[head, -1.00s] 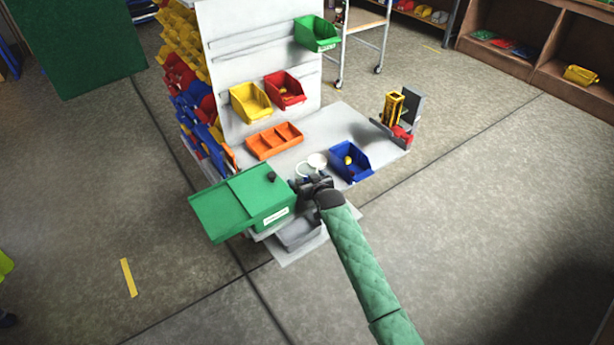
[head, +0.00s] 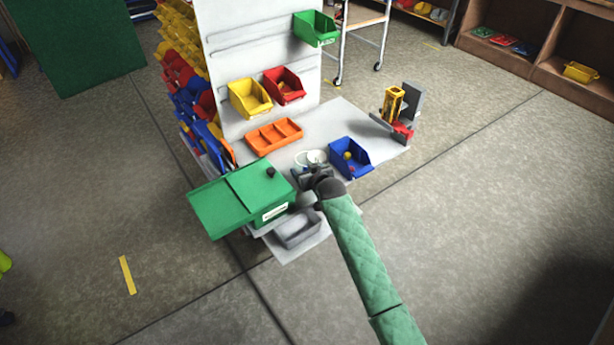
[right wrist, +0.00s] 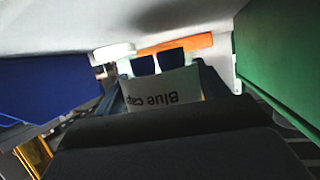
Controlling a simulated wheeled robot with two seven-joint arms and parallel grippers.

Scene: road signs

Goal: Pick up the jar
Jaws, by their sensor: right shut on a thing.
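The jar (right wrist: 165,92) carries a pale label reading "Blue cap", which appears upside down in the right wrist view. My right gripper (right wrist: 165,75) is shut on the jar, with its dark fingers around the label. In the head view my right gripper (head: 312,172) is at the front of the grey table, between the green box and the blue bin. A white round shape (head: 316,156) shows just beyond it; I cannot tell whether this is the jar's top. My left gripper is not in view.
The green box (head: 240,200) stands close on the left and the blue bin (head: 350,158) close on the right. An orange divided tray (head: 274,137) lies behind. A yellow and red device (head: 394,105) stands at the table's right corner.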

